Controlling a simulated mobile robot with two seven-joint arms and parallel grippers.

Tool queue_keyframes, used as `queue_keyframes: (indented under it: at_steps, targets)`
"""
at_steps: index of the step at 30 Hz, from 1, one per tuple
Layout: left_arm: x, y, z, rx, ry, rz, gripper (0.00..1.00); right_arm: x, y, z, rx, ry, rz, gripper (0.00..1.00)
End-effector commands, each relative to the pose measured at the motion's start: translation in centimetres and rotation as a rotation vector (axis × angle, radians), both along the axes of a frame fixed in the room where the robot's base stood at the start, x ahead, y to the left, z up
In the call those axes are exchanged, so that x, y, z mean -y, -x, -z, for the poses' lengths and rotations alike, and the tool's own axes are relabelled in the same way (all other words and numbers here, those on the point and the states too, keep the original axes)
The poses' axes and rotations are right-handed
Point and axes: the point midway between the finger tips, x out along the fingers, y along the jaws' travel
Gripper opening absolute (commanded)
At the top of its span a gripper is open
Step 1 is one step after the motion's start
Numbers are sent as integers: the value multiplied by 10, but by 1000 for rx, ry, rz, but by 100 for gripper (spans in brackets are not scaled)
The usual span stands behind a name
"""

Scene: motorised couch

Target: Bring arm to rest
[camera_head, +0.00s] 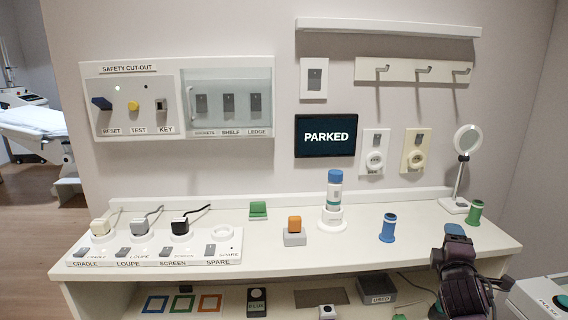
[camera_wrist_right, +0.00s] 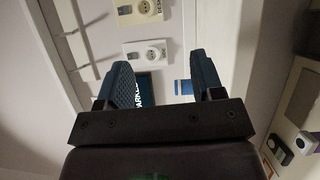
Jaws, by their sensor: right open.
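My right arm comes in at the lower right of the head view, in front of the desk's right end. A blue part, apparently my right gripper (camera_head: 455,229), shows at its top end near the desk edge. In the right wrist view the right gripper (camera_wrist_right: 162,82) has its two blue fingers spread apart, with nothing held between them. The screen (camera_head: 325,135) on the wall reads PARKED; part of it shows between the fingers in the wrist view (camera_wrist_right: 150,84). My left gripper is not in view.
The white desk (camera_head: 270,258) carries a switch strip with plugs (camera_head: 155,247), a blue-topped bottle (camera_head: 334,190), a blue cylinder (camera_head: 388,228), a green cylinder (camera_head: 475,212) and a lamp-like mirror (camera_head: 466,140). A grey bin (camera_head: 378,292) sits below. A couch (camera_head: 35,122) stands far left.

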Motion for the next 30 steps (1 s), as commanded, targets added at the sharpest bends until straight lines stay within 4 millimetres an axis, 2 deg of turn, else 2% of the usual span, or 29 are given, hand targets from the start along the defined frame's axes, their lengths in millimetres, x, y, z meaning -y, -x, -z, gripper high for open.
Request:
queue_keyframes:
  at_steps: [5,11,15,19,24,30]
  targets:
    - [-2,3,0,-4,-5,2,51,-25,22,28,92,-373,-105,61]
    - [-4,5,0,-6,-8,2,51,-56,66,78,127,-842,-189,61]
    - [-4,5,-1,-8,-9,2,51,-78,113,122,100,-1159,-195,61]
    - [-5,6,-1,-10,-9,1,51,-94,161,160,50,-1366,-160,61]
    - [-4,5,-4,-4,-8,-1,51,-110,229,205,-48,-1494,-86,61]
    - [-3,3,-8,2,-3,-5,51,-117,308,249,-164,-1531,30,61]
